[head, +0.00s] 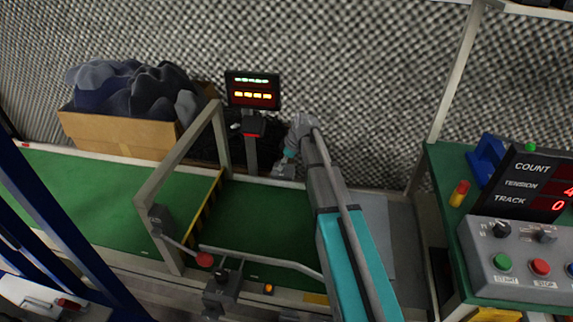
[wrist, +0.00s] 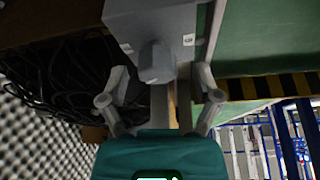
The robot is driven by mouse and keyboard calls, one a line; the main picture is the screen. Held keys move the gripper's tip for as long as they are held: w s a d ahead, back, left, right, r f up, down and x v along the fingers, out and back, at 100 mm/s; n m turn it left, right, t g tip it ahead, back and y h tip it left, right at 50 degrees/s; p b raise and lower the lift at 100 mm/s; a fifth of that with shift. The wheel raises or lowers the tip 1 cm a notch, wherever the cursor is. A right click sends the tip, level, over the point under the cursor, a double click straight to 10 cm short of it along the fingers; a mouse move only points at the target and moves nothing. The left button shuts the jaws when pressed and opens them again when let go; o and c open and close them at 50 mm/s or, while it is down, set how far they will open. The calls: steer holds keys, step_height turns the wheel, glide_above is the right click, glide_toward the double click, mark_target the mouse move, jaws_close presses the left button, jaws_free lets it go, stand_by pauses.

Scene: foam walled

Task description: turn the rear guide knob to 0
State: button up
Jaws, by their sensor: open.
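The rear guide knob (wrist: 156,62) is a grey knob on the face of a grey box (wrist: 150,18), seen close up in the wrist view. Two small white label plates flank it; their marks are too small to read. My gripper (wrist: 161,84) is open, one finger on each side of the knob, with gaps visible on both sides. I cannot tell how near the fingertips are in depth. In the head view my gripper (head: 287,160) is at the belt's far edge, beside a small grey box (head: 283,172); the knob itself is hidden there.
A lit display on a post (head: 252,90) stands just left of my gripper. A pale frame (head: 155,195) spans the green belt (head: 90,190). A cardboard box of dark cloth (head: 118,133) stands behind. A control panel (head: 520,262) is at right. Dark cables (wrist: 65,80) lie below.

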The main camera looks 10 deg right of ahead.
jaws_close()
steer(key=shift+d, duration=0.3)
steer(key=shift+a, duration=0.4)
steer(key=shift+s+a, duration=0.1)
steer(key=shift+s, duration=0.1)
stand_by(1.3)
jaws_free()
steer(key=shift+w, duration=0.1)
